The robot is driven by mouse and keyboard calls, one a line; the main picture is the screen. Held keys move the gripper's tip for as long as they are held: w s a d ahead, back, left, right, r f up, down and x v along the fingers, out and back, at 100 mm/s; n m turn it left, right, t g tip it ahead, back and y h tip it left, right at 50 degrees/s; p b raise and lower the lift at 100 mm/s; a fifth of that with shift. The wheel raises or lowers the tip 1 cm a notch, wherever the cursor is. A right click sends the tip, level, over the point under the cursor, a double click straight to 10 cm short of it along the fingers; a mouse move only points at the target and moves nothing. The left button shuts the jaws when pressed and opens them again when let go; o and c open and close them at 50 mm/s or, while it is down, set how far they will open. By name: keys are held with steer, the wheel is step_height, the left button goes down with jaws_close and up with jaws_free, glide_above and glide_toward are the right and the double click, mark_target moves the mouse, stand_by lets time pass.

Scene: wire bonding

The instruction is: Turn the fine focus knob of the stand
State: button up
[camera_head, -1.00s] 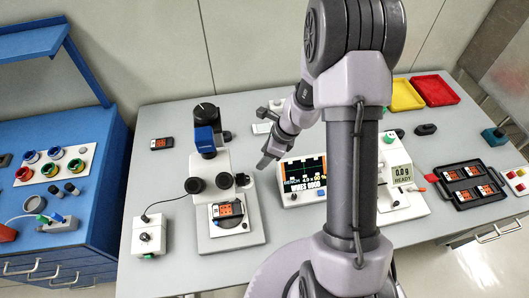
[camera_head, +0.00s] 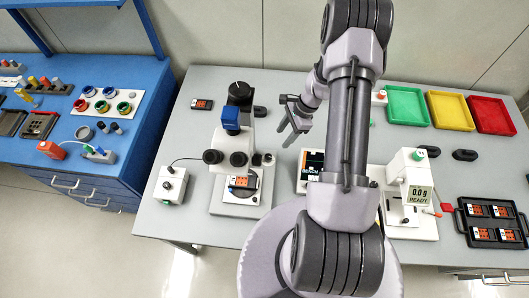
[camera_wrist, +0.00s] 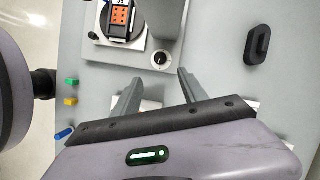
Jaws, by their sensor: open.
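The microscope-like stand (camera_head: 238,190) has a white base, a blue block and a black top, and stands left of centre on the grey table. A small dark knob (camera_head: 268,158) is at its right side. The wrist view shows a dark round knob (camera_wrist: 161,59) with a white mark, just beyond and between my fingertips; I take it for the fine focus knob. My gripper (camera_head: 291,116) is open and empty, to the right of the stand and apart from it. In the wrist view my gripper (camera_wrist: 160,76) has its two fingers spread.
A control box (camera_head: 172,185) stands left of the stand. A display (camera_head: 311,165), partly hidden by my arm, is to the right. Green (camera_head: 408,104), yellow (camera_head: 450,110) and red (camera_head: 493,115) trays lie at the back right. A black oval piece (camera_wrist: 258,45) lies right of my fingers.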

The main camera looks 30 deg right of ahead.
mark_target(269, 156)
steer(key=x, duration=1.3)
steer(key=shift+w+a+f+b, duration=0.15)
steer(key=shift+f+b, duration=0.1)
steer(key=shift+b, duration=0.15)
jaws_close()
steer(key=m+b, duration=0.1)
steer(key=b, duration=0.1)
steer(key=shift+f+m+t+b, duration=0.3)
steer(key=shift+f+m, duration=0.05)
steer(key=shift+m, duration=0.05)
steer(key=shift+f+m+t+b, duration=0.1)
steer(key=shift+m+t+b, duration=0.2)
steer(key=shift+m+b, duration=0.6)
steer(key=shift+s+a+r+m+b, duration=0.1)
steer(key=shift+s+r+m+b, duration=0.3)
steer(key=shift+b, duration=0.65)
steer(key=shift+w+h, duration=0.2)
steer(key=shift+h, duration=0.1)
